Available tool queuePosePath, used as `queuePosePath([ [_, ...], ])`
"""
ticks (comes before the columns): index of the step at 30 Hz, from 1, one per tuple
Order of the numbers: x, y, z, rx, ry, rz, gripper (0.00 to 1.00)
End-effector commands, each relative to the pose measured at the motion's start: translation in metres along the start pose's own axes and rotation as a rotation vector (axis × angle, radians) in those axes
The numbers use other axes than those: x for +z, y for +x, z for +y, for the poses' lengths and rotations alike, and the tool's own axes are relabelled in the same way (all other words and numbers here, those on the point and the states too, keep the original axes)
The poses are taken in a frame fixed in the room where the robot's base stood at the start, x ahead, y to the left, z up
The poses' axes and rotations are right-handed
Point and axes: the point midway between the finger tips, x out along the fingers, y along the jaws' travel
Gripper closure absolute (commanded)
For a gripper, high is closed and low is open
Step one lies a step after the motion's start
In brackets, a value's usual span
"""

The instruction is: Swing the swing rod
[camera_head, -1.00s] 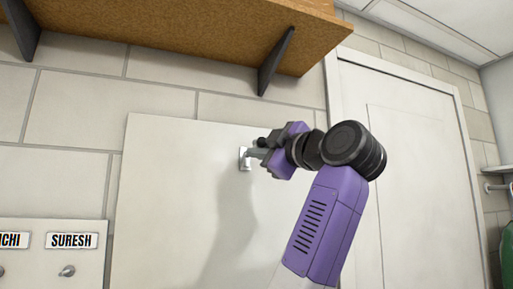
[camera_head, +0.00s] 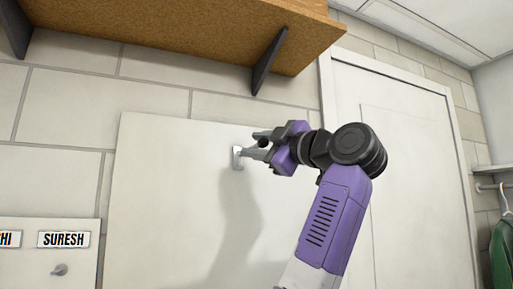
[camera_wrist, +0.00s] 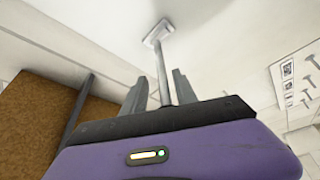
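The swing rod (camera_wrist: 164,72) is a thin grey rod standing out from a small pale mounting plate (camera_wrist: 157,33) on the white wall panel. In the head view the plate (camera_head: 237,157) sits near the panel's upper right, and the rod runs from it toward my gripper (camera_head: 258,146). In the wrist view my gripper (camera_wrist: 159,80) is open, with its two grey fingers apart and the rod between them. Gaps show on both sides of the rod. The rod's near end is hidden by the gripper body.
A brown shelf (camera_head: 180,38) on dark brackets (camera_head: 268,62) hangs above the panel (camera_head: 165,200). A white door (camera_head: 405,130) is on the right. A SURESH name tag (camera_head: 63,239) and a hook (camera_head: 60,269) are lower left. A green garment (camera_head: 503,255) hangs far right.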

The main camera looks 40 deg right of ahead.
Motion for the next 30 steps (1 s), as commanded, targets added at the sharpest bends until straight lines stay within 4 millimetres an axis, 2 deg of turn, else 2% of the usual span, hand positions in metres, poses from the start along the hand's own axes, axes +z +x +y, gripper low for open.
queuePosePath([
  [8, 0.003, -0.003, -0.003, -0.004, 0.001, -0.004, 0.66],
  [21, 0.003, -0.066, -0.002, -0.001, 0.0, -0.004, 0.66],
  [25, 0.002, -0.075, -0.002, -0.002, 0.0, -0.003, 0.66],
  [30, 0.002, -0.078, -0.002, -0.003, 0.001, -0.003, 0.66],
])
